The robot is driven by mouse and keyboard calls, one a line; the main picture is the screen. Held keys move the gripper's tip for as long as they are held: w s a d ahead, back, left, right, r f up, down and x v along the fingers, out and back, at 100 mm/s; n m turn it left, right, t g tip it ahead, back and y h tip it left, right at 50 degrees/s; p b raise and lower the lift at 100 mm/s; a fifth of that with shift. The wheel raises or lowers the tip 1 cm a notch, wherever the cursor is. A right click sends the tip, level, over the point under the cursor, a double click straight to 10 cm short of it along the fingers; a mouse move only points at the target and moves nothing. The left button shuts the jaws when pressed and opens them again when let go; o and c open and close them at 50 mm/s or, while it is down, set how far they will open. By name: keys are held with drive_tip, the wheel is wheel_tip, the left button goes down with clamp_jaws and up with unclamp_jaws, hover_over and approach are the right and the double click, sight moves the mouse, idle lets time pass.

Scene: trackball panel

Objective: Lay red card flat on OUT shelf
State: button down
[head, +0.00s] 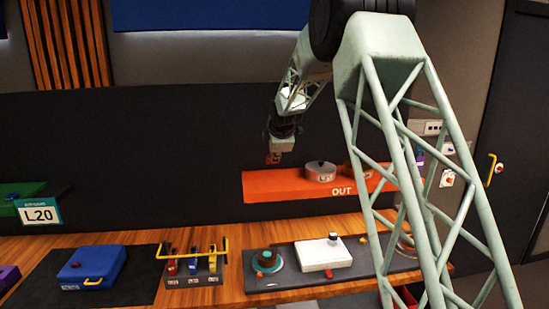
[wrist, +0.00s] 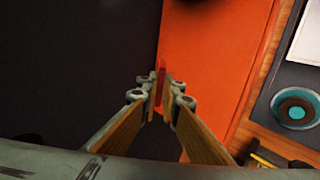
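The orange OUT shelf (head: 285,189) juts from the dark wall panel above the wooden bench. In the wrist view the shelf (wrist: 212,60) fills the middle and right of centre. My gripper (head: 275,155) hangs over the shelf's left end, pointing down. In the wrist view my gripper (wrist: 160,92) has its fingers close together with the red card (wrist: 161,74) between them, seen as a thin red strip, edge-on. The card (head: 272,159) shows small and dark red below the gripper in the head view. Whether it touches the shelf cannot be told.
A grey cylinder (head: 320,173) stands on the shelf, with a brownish object partly behind my arm. Below are a blue box (head: 90,268), a yellow-barred rack (head: 192,268), a teal ring (head: 267,262) and a white box (head: 323,254). The shelf's left end looks clear.

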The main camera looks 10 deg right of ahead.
drive_tip(key=shift+f, duration=0.1)
drive_tip(key=shift+f+b, duration=2)
drive_tip(key=shift+f, duration=0.95)
drive_tip(key=c, duration=2.8)
unclamp_jaws()
drive_tip(key=shift+s+r, duration=0.1)
drive_tip(key=shift+v, duration=5.85)
